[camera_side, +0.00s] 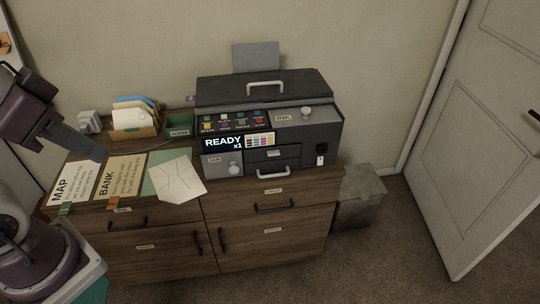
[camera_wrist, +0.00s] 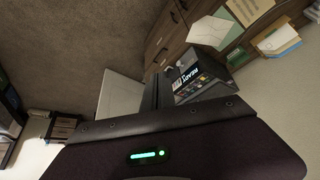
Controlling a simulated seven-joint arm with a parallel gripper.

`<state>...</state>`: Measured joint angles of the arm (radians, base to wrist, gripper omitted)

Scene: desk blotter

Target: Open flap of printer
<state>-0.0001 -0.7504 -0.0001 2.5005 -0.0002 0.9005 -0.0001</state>
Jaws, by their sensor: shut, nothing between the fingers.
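The dark printer (camera_side: 325,133) stands on the right part of the wooden cabinet. Its top lid has a pale handle and looks closed. Its screen reads READY x1. A grey panel labelled INK with a round knob (camera_side: 306,111) lies on the right of its top. A small knobbed door is at the front left, with a drawer and a handled tray beside it. The printer also shows in the wrist view (camera_wrist: 205,85), partly hidden behind my wrist. My gripper (camera_side: 103,154) is shut and empty at the left, above the papers and well apart from the printer.
MAP (camera_side: 70,184) and BANK (camera_side: 120,177) sheets and a creased paper (camera_side: 176,180) lie on the cabinet top. A card holder (camera_side: 134,133) and green tray (camera_side: 180,130) stand behind. A grey bin (camera_side: 360,197) stands right of the cabinet, near a white door (camera_side: 490,140).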

